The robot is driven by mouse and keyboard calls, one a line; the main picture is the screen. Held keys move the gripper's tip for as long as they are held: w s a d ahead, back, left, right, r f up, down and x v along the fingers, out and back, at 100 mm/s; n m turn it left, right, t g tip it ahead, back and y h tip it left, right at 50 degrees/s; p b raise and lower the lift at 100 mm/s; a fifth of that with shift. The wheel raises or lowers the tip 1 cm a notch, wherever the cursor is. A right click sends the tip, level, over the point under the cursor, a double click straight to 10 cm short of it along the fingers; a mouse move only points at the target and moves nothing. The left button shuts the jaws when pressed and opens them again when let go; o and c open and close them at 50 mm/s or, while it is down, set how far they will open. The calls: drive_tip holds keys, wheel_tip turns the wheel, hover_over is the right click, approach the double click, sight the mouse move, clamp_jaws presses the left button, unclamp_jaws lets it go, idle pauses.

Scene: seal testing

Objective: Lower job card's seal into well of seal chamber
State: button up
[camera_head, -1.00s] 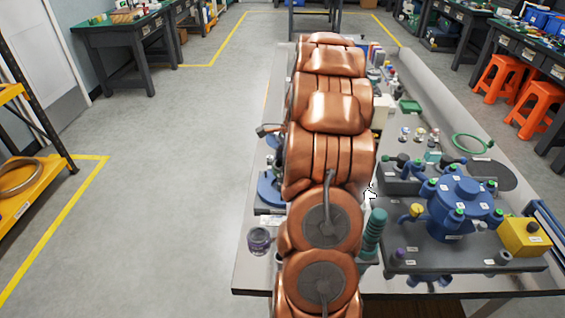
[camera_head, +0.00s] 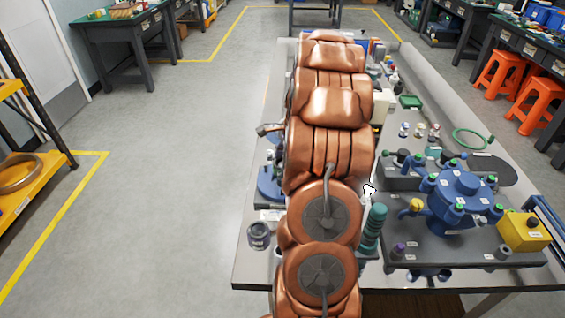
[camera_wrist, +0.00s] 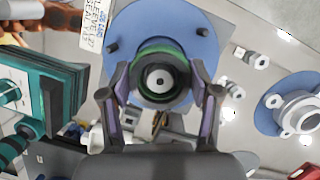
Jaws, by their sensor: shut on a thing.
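My gripper (camera_wrist: 158,92) shows in the wrist view with a finger on each side of a round seal (camera_wrist: 160,82), and it is shut on it. The seal has dark rings and a pale centre with a small dark hole. A green band shows around its far side; I cannot tell whether the band belongs to the seal or to what lies below. Behind it is a blue flange (camera_wrist: 187,38) with dark studs, apparently the seal chamber. The well is hidden by the seal, so contact or depth cannot be told. In the head view my copper arm hides the gripper and seal.
A printed card (camera_wrist: 97,25) lies beside the flange. Another blue base with a pale fitting (camera_wrist: 297,106) is at right, and teal equipment (camera_wrist: 25,90) at left. In the head view, a large blue vessel (camera_head: 462,192), yellow box (camera_head: 523,233) and grey cup (camera_head: 259,234) stand on the bench.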

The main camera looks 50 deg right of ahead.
drive_tip(key=shift+f, duration=0.25)
drive_tip(key=shift+f, duration=0.7)
drive_tip(key=shift+f, duration=0.4)
drive_tip(key=shift+f, duration=0.3)
drive_tip(key=shift+f, duration=0.65)
idle(0.6)
drive_tip(key=o, duration=1.4)
drive_tip(key=shift+r+p, duration=0.7)
drive_tip(key=shift+r, duration=1.8)
